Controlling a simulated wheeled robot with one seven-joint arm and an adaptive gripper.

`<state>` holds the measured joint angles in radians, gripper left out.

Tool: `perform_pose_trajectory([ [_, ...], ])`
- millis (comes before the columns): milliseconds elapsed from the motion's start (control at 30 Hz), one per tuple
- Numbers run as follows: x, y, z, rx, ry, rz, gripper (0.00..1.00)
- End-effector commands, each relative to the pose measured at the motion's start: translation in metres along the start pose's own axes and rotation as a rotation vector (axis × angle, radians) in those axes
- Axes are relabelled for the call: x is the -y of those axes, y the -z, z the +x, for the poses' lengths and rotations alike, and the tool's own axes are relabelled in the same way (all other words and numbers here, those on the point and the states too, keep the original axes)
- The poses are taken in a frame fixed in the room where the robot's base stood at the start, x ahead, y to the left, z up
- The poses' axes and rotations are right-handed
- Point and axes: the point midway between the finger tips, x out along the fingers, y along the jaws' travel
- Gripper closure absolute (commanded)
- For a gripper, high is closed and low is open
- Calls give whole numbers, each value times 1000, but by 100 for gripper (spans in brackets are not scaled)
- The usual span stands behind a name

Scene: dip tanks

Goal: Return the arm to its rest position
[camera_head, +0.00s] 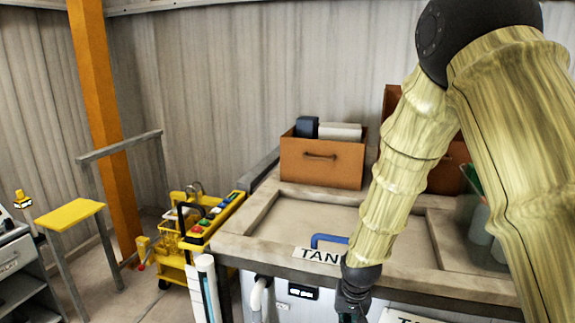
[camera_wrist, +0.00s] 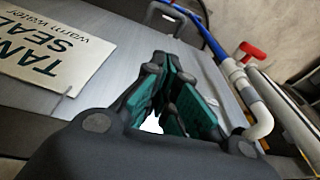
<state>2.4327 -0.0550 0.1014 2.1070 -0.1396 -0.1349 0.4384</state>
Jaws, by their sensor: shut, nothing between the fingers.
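My arm, in a pale yellow wrinkled sleeve (camera_head: 400,165), reaches down across the right half of the head view. My gripper (camera_head: 352,314) hangs at the bottom edge of that view, in front of the tank bench (camera_head: 245,245), with its fingertips cut off. In the wrist view my gripper (camera_wrist: 168,72) shows dark fingers with green pads drawn close together. It is shut and empty. A label reading TANK SEAL, warm water (camera_wrist: 52,50) lies beyond it on a grey panel.
An orange box (camera_head: 322,165) stands at the bench's back. A blue handle (camera_head: 328,239) is beside my forearm. A clear bin (camera_head: 475,215) stands at the right. A yellow cart (camera_head: 175,270) is left of the bench. White pipe (camera_wrist: 262,115) and a blue hose (camera_wrist: 200,30) run near my gripper.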

Motion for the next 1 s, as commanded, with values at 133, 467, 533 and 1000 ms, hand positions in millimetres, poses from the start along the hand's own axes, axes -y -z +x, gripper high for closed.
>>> perform_pose_trajectory([
  [133,-19,-47,54,39,12,-18,100],
  [467,-63,-157,140,98,21,-54,100],
  [533,-73,-182,153,108,19,-63,100],
  [1000,-141,-343,198,174,-25,-128,100],
])
